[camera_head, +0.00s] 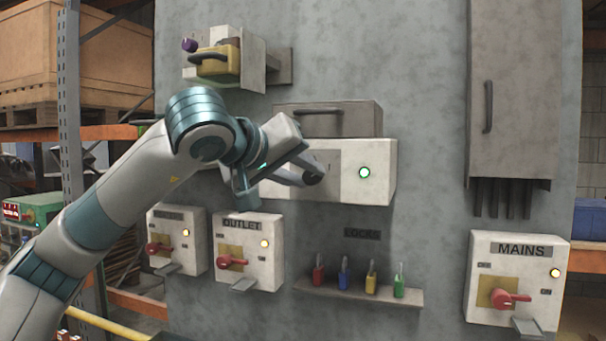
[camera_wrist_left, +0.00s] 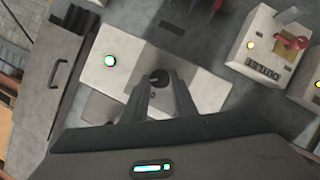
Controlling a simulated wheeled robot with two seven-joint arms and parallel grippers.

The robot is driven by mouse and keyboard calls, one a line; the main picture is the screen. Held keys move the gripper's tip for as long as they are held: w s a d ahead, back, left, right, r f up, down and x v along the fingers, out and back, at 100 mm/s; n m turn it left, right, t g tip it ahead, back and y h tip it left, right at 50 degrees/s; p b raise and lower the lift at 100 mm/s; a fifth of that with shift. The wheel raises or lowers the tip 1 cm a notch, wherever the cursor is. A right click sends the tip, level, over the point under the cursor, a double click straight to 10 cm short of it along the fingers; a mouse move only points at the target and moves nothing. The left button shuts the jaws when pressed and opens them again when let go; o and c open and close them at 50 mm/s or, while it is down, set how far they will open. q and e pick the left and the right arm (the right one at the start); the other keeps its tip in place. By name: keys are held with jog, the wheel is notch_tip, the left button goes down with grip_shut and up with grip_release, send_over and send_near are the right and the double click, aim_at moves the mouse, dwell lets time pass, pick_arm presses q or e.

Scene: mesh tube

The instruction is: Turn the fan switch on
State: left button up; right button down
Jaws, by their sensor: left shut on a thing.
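A white switch box (camera_head: 384,165) with a lit green light (camera_head: 364,172) is on the grey wall in the middle of the head view. I take it for the fan switch; no fan label is readable. In the left wrist view the box (camera_wrist_left: 215,98) carries a round dark knob (camera_wrist_left: 159,76), with its green light (camera_wrist_left: 110,60) at left. My left gripper (camera_head: 312,172) reaches in from the left to the box's front. In the wrist view its fingers (camera_wrist_left: 156,92) are shut on the knob. My right gripper is in neither view.
A dark cover (camera_head: 330,119) sits above the box. OUTLET box (camera_head: 249,252) and another red-handled box (camera_head: 177,240) are below left.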

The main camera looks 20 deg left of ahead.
pick_arm(q)
jog(key=shift+d+f+m, duration=0.1)
jog(key=shift+f+m, duration=0.05)
jog(key=shift+m, duration=0.25)
jog(key=o, duration=1)
jog(key=shift+o, duration=0.2)
jog(key=shift+s, duration=0.15)
jog(key=shift+s+a+r+b, duration=0.2)
jog(key=shift+s+r+b, duration=0.2)
jog(key=shift+s, duration=0.2)
jog(key=b+v, duration=0.4)
jog(key=v, duration=1.1)
jog(key=shift+s+r, duration=0.2)
jog(key=shift+s, duration=0.15)
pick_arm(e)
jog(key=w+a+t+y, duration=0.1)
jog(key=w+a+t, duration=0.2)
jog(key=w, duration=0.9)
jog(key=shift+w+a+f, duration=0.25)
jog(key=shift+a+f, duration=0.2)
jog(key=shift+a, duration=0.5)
